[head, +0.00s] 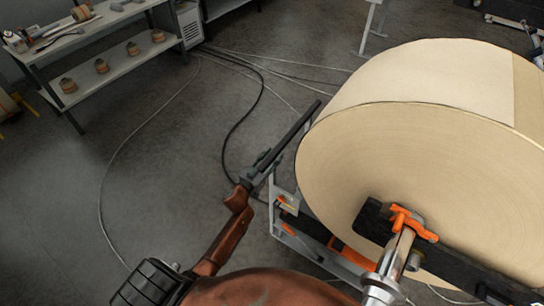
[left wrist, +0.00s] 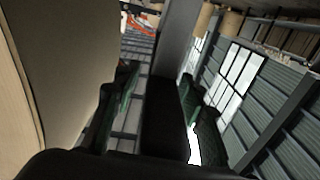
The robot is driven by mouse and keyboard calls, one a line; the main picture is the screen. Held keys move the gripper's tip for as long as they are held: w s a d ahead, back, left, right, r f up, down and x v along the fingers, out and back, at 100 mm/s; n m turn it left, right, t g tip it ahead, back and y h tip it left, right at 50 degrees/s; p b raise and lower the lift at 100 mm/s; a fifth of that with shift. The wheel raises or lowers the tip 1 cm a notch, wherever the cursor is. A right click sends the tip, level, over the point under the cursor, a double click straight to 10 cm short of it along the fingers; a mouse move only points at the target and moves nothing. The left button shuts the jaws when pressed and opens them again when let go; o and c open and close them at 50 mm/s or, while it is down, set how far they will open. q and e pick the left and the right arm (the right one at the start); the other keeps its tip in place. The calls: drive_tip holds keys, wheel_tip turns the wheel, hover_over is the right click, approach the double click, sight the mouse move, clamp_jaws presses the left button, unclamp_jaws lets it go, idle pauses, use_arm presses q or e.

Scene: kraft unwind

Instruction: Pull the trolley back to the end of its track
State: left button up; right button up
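The trolley (head: 298,236) is a grey metal frame with orange parts, low beside a huge tan paper roll (head: 400,170). A long dark bar (head: 302,121) slants up along the roll's left side and seems to be the trolley's handle. My left gripper (head: 265,160) is at the lower part of this bar. In the left wrist view the bar (left wrist: 176,40) runs between the two dark green fingers (left wrist: 160,78). The fingers lie close on either side; whether both press on it is unclear. My right gripper is not in view.
A dark block with an orange clamp (head: 413,222) sits at the roll's core. Cables (head: 243,115) lie across the grey floor. A shelf bench (head: 110,70) with small rolls stands at the upper left. The floor at left centre is mostly open.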

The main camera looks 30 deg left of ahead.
use_arm(q)
drive_tip(key=shift+c, duration=0.6)
clamp_jaws()
